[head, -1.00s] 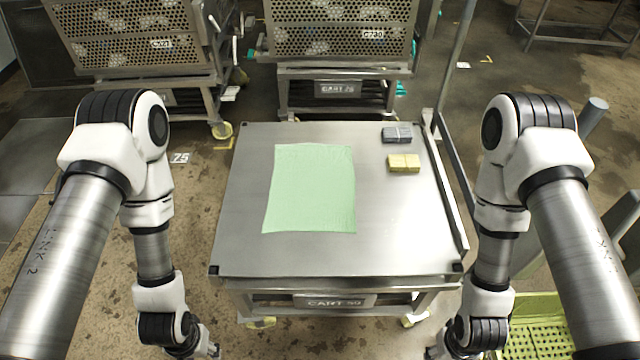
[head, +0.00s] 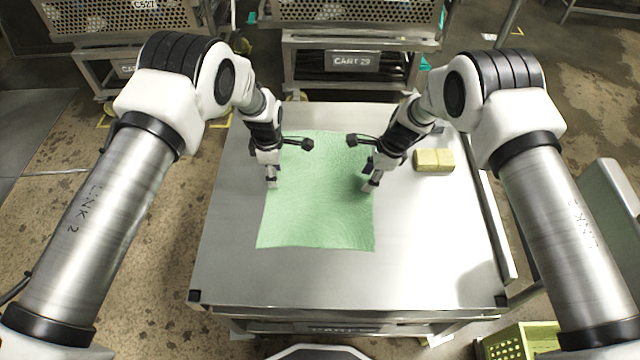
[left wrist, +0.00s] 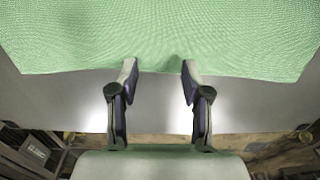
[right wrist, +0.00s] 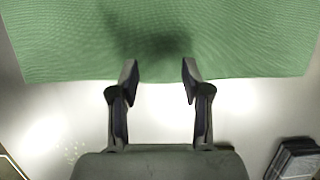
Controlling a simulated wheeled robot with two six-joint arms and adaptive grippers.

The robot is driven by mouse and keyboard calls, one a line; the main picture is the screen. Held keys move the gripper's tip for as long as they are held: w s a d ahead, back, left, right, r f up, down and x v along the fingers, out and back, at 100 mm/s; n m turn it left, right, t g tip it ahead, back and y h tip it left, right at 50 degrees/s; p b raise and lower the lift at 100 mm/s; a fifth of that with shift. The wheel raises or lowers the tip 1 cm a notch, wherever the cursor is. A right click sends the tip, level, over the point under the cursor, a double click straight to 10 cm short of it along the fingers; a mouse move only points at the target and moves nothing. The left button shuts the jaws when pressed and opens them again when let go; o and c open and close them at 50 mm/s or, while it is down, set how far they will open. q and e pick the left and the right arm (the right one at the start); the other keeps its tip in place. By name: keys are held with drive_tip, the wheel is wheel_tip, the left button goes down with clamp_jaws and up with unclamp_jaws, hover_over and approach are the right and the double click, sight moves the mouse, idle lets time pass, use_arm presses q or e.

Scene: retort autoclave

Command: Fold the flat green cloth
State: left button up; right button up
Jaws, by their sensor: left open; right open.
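The green cloth (head: 315,215) lies flat and spread out on the steel cart top (head: 430,240). My left gripper (head: 271,183) is open, low at the cloth's left edge. In the left wrist view its two fingertips (left wrist: 158,68) reach that edge of the cloth (left wrist: 160,35), with a small ripple between them. My right gripper (head: 372,183) is open, low at the cloth's right edge. In the right wrist view its fingertips (right wrist: 160,70) reach that edge of the cloth (right wrist: 230,40), and a dark shadow falls on the cloth between them. I cannot tell whether the fingers touch it.
A dark grey block (right wrist: 293,160) shows in the right wrist view. A raised rail (head: 497,225) runs along the cart's right side. The front of the cart top is clear.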

use_arm(q)
drive_tip(key=shift+s+f, duration=0.1)
drive_tip(key=shift+f, duration=0.45)
use_arm(e)
drive_tip(key=shift+s+f, duration=0.1)
drive_tip(key=shift+f, duration=0.45)
use_arm(q)
drive_tip(key=shift+f, duration=0.1)
use_arm(e)
drive_tip(key=shift+f, duration=0.1)
use_arm(q)
drive_tip(key=shift+f+b, duration=0.3)
drive_tip(key=shift+b, duration=0.05)
use_arm(e)
drive_tip(key=shift+f, duration=0.3)
use_arm(q)
drive_tip(key=shift+r, duration=0.15)
drive_tip(key=shift+c, duration=1)
use_arm(e)
drive_tip(key=shift+r, duration=0.2)
drive_tip(key=shift+c, duration=1)
use_arm(q)
clamp_jaws()
use_arm(e)
drive_tip(key=shift+f, duration=0.1)
clamp_jaws()
drive_tip(key=shift+s, duration=0.1)
use_arm(q)
drive_tip(key=shift+s, duration=0.1)
